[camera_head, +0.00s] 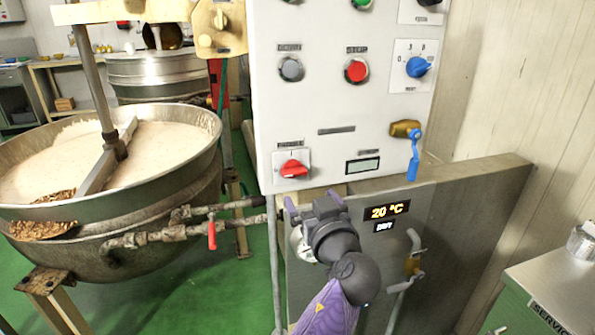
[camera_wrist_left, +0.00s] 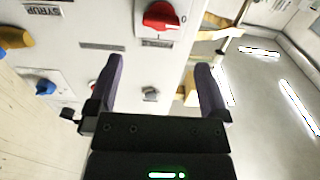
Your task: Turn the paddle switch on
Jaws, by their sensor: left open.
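A red rotary switch (camera_head: 294,168) on a white plate sits at the lower left of the white control panel. I take it for the paddle switch, but its label is too small to read. Its handle lies nearly sideways. It also shows at the top of the left wrist view (camera_wrist_left: 161,16), clear of my fingers. My left gripper (camera_head: 312,198) is just below the panel's lower edge, below and slightly right of the switch. In the left wrist view its purple fingers (camera_wrist_left: 160,66) stand wide apart with nothing between them. My right gripper is out of view.
The panel also carries a grey button (camera_head: 291,69), a red button (camera_head: 356,70), a blue knob (camera_head: 417,67) and a brass valve with a blue handle (camera_head: 413,160). A large kettle (camera_head: 185,178) of pale mix stands left. A steel wall (camera_head: 460,210) is right of my arm.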

